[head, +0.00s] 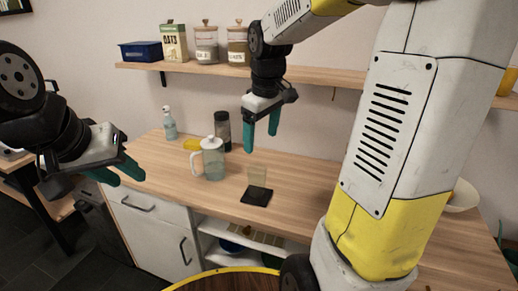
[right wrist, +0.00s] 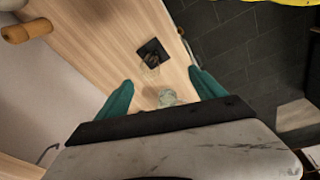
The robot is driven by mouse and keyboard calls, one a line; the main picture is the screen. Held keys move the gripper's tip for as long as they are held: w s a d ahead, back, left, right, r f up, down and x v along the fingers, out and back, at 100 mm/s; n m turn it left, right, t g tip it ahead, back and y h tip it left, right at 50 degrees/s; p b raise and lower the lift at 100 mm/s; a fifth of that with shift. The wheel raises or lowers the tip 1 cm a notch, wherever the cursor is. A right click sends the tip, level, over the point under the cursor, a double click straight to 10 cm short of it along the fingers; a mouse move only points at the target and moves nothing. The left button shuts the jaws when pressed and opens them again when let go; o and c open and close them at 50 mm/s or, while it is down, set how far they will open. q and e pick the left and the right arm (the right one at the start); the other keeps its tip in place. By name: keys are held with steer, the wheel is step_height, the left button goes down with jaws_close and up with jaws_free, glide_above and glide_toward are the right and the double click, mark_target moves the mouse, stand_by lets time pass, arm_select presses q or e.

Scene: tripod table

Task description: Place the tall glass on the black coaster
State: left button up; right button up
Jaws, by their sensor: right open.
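The tall glass (head: 258,176) is clear, faintly yellowish and upright on the wooden counter. The flat black coaster (head: 257,196) lies at its foot. The glass overlaps the coaster's far edge in the head view, and I cannot tell whether its base rests on it. The right wrist view also shows the coaster (right wrist: 152,48) and the faint glass (right wrist: 150,63). My right gripper (head: 261,131) is open and empty, above the counter, behind and higher than the glass, pointing down. My left gripper (head: 120,174) is open and empty, off the counter's left front, far from the glass.
A clear pitcher (head: 212,160) stands left of the glass, with a dark-topped bottle (head: 222,130), a yellow sponge (head: 191,145) and a soap bottle (head: 169,123) behind. A shelf (head: 325,77) runs above. Bare counter (head: 310,190) lies right of the coaster.

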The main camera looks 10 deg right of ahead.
steer(key=s+a+r+m+t+y, duration=0.1)
steer(key=s+m, duration=0.5)
steer(key=s, duration=0.9)
step_height(320, 180, up, 2)
steer(key=t+y, duration=0.1)
steer(key=t, duration=0.2)
steer(key=shift+s+a+r+m, duration=0.15)
steer(key=shift+a+r+m, duration=0.05)
steer(key=shift+m, duration=0.1)
